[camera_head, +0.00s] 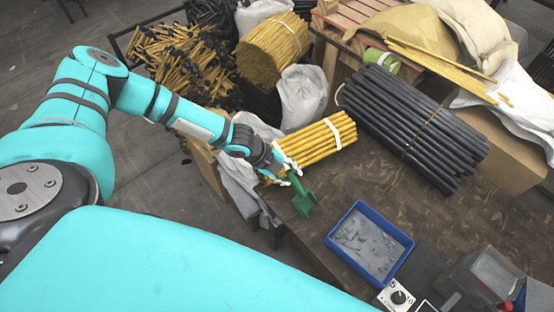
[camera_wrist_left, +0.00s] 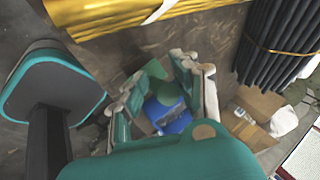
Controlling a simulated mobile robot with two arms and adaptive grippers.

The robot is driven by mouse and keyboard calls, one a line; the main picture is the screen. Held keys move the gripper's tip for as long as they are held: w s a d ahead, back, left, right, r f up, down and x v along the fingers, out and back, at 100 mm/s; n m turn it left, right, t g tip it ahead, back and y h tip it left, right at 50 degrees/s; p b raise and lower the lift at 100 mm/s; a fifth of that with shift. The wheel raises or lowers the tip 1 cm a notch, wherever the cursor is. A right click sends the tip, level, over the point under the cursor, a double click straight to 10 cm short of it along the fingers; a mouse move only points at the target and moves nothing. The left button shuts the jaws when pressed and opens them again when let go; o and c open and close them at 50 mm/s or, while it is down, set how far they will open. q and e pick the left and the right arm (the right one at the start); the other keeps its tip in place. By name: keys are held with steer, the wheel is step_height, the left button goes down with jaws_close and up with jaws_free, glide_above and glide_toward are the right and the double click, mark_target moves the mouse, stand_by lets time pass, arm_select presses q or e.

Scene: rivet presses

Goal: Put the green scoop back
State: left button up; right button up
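The green scoop (camera_head: 304,203) hangs from the fingers of my left gripper (camera_head: 286,180), above the near left part of the brown table. In the left wrist view, green parts of the scoop (camera_wrist_left: 168,94) show between the fingers of my left gripper (camera_wrist_left: 165,92), which look closed on it. The fingers hide part of the scoop. A blue tray (camera_head: 343,220) with grey material inside stands on the table, right of and below the scoop in the head view, apart from it. My right gripper is in neither view.
A yellow rod bundle (camera_head: 318,140) lies just behind my left gripper. A large black rod bundle (camera_head: 415,125) lies farther right. A control box with a dial (camera_head: 398,297) and a clear container (camera_head: 485,272) stand right of the tray. Bare table (camera_head: 335,185) lies between scoop and bundles.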

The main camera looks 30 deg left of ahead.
arm_select(q)
steer(key=v, duration=0.7)
steer(key=shift+r+p, duration=0.25)
steer(key=shift+p, duration=0.05)
steer(key=shift+s+a, duration=0.1)
